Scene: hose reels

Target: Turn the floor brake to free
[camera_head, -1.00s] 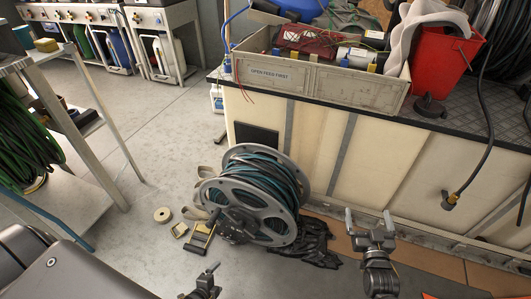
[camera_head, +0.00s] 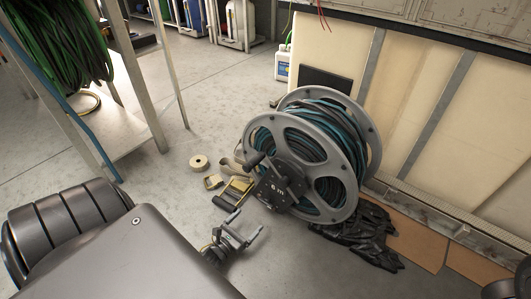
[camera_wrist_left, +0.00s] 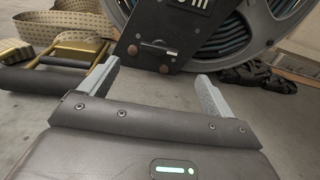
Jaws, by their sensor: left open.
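The floor hose reel (camera_head: 368,130) stands on the concrete with dark and teal hose wound between grey flanges. A black plate (camera_head: 268,190) with white marks is on its near side; it also shows in the left wrist view (camera_wrist_left: 185,38), with reddish bolt heads and a small bar low on it. Which part is the brake lever, and its setting, I cannot tell. My left gripper (camera_head: 246,224) is open and empty, low in front of the plate. In the left wrist view its fingers (camera_wrist_left: 158,75) point at the plate's lower edge, apparently apart from it.
A yellow-and-black object (camera_head: 234,193), a tape roll (camera_head: 200,162) and a beige strap (camera_head: 229,166) lie left of the reel. Black crumpled cloth (camera_head: 360,238) lies at its right. A pale panelled bench (camera_head: 420,90) stands behind.

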